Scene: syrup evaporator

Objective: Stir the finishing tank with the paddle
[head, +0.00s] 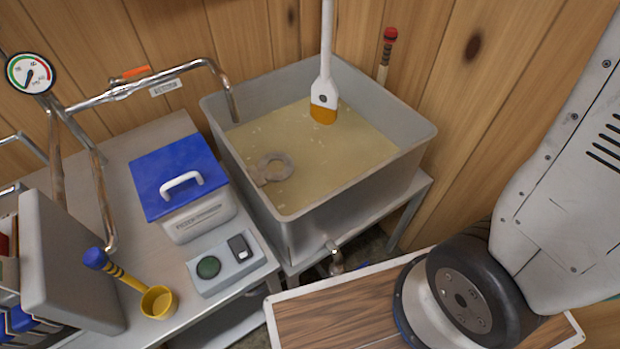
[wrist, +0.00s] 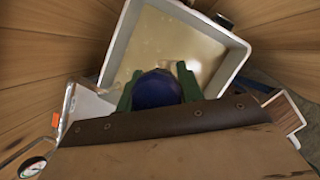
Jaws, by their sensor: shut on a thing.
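The finishing tank (head: 425,140) is a square grey steel tub of pale amber liquid on a stand against the wooden wall; it also shows in the wrist view (wrist: 112,50). The paddle (head: 325,88), white with an orange lower end, stands nearly upright in the tank near its back, its tip at the liquid. Its shaft runs out of the top of the head view. In the wrist view, my gripper (wrist: 158,87) has green fingers shut on a dark blue rounded grip, apparently the paddle's handle end, above the tank. The head view does not show my gripper.
A grey ring-shaped thing (head: 275,166) lies in the liquid at left. A pipe spout (head: 233,105) reaches over the tank's left rim. A red-topped stick (head: 388,45) stands behind it. A blue-lidded filter box (head: 182,190) and yellow ladle (head: 158,302) sit on the left table.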

